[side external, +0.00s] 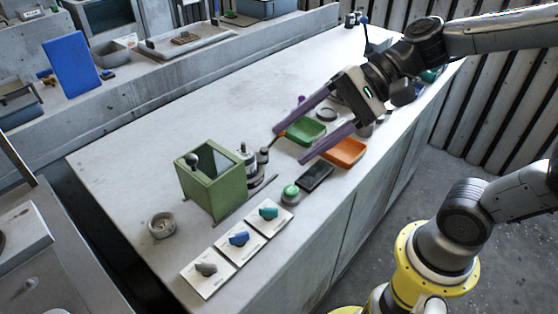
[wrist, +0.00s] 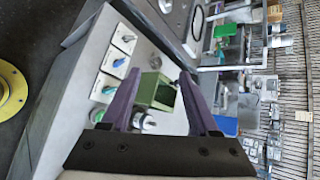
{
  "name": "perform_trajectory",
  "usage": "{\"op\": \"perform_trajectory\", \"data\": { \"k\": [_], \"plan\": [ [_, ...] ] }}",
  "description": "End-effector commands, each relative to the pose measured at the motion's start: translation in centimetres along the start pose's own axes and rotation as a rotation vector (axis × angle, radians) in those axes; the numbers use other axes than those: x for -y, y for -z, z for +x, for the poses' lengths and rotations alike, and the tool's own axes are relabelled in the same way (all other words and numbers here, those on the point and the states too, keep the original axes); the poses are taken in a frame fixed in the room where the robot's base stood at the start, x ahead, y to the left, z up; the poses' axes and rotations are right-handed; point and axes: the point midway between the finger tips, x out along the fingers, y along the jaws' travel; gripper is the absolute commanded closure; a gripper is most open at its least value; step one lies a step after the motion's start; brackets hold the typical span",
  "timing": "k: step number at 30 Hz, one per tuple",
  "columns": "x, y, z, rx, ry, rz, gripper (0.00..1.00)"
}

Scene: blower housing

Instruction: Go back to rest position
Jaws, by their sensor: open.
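My gripper (side external: 315,128) is open, its two long purple fingers spread wide with nothing between them. In the side view it hangs above the right part of the workbench (side external: 255,85), over the trays. The green blower housing (side external: 212,180) is an open-topped box on the bench, left of and apart from my gripper. In the wrist view the housing (wrist: 155,92) shows beyond and between the purple fingers (wrist: 160,95). A grey metal fitting (side external: 248,155) stands beside the housing.
A green tray (side external: 305,131) and an orange tray (side external: 345,152) lie below my gripper. A black flat device (side external: 315,176) and a green button (side external: 291,191) are near the front edge. Several knob cards (side external: 239,241) line the front left. The bench's back middle is clear.

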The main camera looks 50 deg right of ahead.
Motion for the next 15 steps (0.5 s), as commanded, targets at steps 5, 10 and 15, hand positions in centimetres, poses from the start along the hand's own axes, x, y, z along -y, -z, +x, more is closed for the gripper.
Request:
{"op": "perform_trajectory", "data": {
  "k": [5,10,15],
  "plan": [
    [-4.8,0.1,-3.4,-0.133,-0.172,-0.403,0.39],
    [-8.7,2.2,-6.9,-0.268,-0.376,-0.751,0.39],
    [-11.2,4.9,-10.1,-0.361,-0.588,-1.008,0.39]
  ]
}}
